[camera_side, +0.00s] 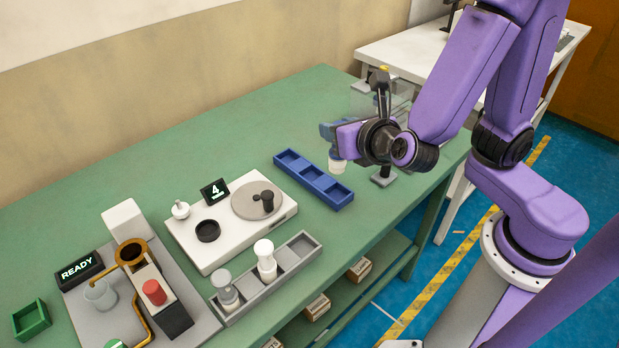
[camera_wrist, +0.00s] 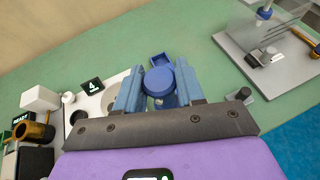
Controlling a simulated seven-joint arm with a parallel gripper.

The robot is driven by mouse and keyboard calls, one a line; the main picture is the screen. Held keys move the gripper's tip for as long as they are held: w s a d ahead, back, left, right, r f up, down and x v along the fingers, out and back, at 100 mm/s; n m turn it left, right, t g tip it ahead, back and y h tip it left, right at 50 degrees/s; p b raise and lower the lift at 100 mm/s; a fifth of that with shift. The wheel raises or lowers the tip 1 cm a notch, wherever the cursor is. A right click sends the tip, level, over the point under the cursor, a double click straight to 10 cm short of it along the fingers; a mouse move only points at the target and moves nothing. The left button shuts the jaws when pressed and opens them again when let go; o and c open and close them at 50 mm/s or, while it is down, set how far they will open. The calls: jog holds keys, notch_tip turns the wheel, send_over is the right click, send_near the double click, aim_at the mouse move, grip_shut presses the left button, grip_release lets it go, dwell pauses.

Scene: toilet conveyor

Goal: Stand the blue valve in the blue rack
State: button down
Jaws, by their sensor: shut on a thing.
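The blue rack (camera_side: 318,181), a row of three square compartments, lies on the green table and looks empty in the side view. My gripper (camera_side: 334,138) is shut on the blue valve, whose pale lower body (camera_side: 337,164) hangs below the jaws, roughly upright. In the wrist view the valve's round blue cap (camera_wrist: 159,80) sits between the two blue fingers of my gripper (camera_wrist: 158,92). The valve looks to be above the table close to the rack. Its exact height over the rack is hard to tell. Part of the rack (camera_wrist: 160,59) shows just beyond the cap.
A white station (camera_side: 222,228) with a round grey plate and a "4" display stands left of the rack. A grey rack (camera_side: 290,262) in front holds two pale-topped pieces. A grey stand with a clear panel (camera_wrist: 262,40) is at the upper right in the wrist view.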

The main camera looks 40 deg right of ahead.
jog(key=s+d+m+h, duration=0.2)
jog(key=d, duration=0.3)
jog(key=shift+g+h, duration=0.4)
jog(key=shift+h, duration=0.1)
jog(key=shift+w+a+f, duration=0.15)
jog(key=shift+w+f, duration=2.1)
jog(key=shift+w+a+f, duration=0.2)
jog(key=shift+w+f, duration=2)
jog(key=shift+w, duration=0.1)
jog(key=shift+w+a+f, duration=0.15)
jog(key=shift+w+f, duration=2.1)
jog(key=shift+f, duration=0.15)
jog(key=c, duration=0.7)
grip_release()
